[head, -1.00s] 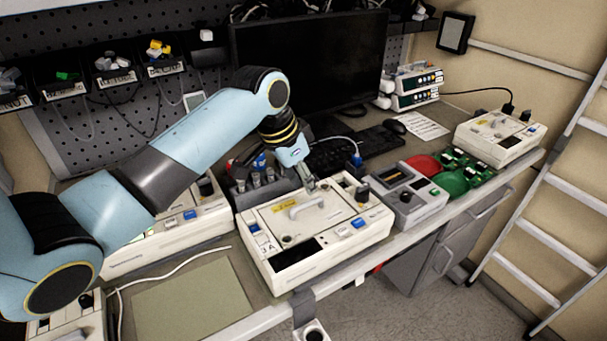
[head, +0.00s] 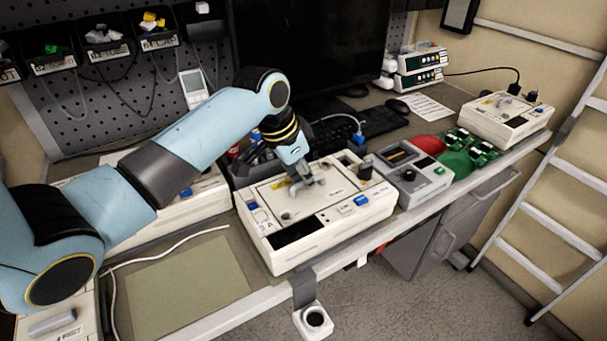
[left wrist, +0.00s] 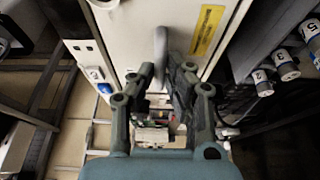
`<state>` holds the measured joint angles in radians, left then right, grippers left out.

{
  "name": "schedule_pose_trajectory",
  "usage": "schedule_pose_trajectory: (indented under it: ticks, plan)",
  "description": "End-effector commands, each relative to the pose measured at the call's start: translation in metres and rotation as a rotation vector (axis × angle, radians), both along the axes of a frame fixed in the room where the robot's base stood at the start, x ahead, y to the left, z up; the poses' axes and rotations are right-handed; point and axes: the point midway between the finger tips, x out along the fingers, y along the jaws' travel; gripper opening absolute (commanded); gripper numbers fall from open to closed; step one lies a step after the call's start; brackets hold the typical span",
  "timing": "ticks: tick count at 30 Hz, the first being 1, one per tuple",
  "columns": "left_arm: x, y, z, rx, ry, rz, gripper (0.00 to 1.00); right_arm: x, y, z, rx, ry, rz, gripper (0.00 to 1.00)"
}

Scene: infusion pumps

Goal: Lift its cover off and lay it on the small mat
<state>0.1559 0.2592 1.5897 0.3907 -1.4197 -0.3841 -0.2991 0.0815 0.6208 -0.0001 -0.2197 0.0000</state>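The pump (head: 290,247) in the middle of the bench is a cream box. Its flat cover (head: 328,193) has a yellow label and a grey bar handle (left wrist: 160,45). My left gripper (head: 303,186) is down at the handle and hides most of it in the head view. In the left wrist view, the gripper (left wrist: 160,68) has its fingers apart, with the handle between or just beyond the tips; contact is not clear. The cover sits on the pump. The small mat (head: 190,288), flat and olive green, lies bare at front left. My right gripper is not in view.
A white cable (head: 170,246) runs behind and left of the mat. A grey meter box (head: 412,180) stands close right of the pump. Another cream pump (head: 190,210) stands behind the mat. A cup-like holder (head: 314,319) hangs at the bench's front edge.

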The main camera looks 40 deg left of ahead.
Motion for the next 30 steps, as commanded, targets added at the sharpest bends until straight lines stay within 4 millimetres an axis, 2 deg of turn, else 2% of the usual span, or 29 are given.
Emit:
schedule_pose_trajectory:
  ticks: [8,28,30]
  plan:
    - [0.0,0.0,0.004,0.0,-0.001,0.0,0.0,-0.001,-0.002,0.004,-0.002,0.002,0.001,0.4]
    - [0.0,0.0,0.052,0.0,-0.001,0.0,0.0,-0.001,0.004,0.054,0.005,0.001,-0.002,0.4]
    - [0.001,0.0,0.055,0.0,-0.003,-0.001,0.0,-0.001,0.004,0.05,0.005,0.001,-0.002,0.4]
